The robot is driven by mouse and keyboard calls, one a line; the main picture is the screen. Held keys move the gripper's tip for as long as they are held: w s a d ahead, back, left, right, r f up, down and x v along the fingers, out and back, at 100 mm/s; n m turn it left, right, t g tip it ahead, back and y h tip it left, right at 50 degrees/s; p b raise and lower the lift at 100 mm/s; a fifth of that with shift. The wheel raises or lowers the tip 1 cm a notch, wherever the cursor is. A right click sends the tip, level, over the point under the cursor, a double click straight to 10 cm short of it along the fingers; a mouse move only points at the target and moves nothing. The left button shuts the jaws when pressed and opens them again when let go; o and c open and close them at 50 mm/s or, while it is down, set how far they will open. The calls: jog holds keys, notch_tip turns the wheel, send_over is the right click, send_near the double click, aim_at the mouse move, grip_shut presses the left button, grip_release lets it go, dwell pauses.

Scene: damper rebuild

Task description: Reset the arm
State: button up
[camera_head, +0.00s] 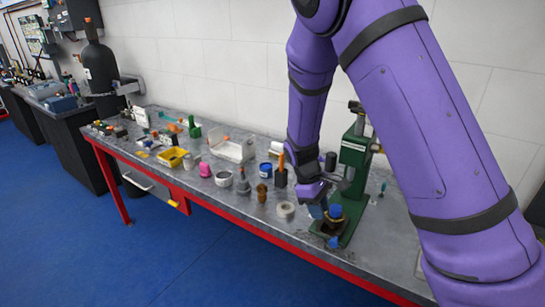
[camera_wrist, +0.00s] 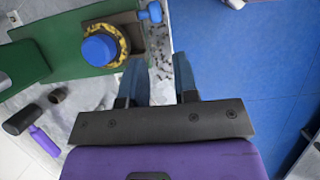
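My purple arm reaches down over the workbench in the head view, with my gripper (camera_head: 318,207) low beside a green press (camera_head: 352,160). In the wrist view my gripper (camera_wrist: 160,80) has its two dark fingers apart, with nothing between them but the bench edge and floor beyond. A blue round part (camera_wrist: 99,48) sits in a yellow and black ring on the green press base (camera_wrist: 60,40), to the left of the fingers and apart from them. The blue part also shows in the head view (camera_head: 335,211).
A dark-headed mallet (camera_wrist: 32,128) lies near the press. Blue floor is clear in front.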

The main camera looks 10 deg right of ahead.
jog(key=s+d+r+m+t+y, duration=0.15)
jog(key=s+r, duration=0.25)
jog(key=r, duration=0.6)
jog(key=s+d+r+m+t+y, duration=0.1)
jog(key=s+r+m+t+y, duration=0.15)
jog(key=r, duration=0.75)
jog(key=s+d+r+m+t, duration=0.1)
jog(key=s+r+m+t, duration=0.1)
jog(key=s+r, duration=0.3)
jog(key=s+d+r+m+t, duration=0.1)
jog(key=s+r, duration=0.5)
jog(key=s, duration=0.6)
jog(key=shift+d+m+t+h, duration=0.2)
jog(key=shift+m+t+h, duration=0.2)
jog(key=shift+m+t, duration=0.5)
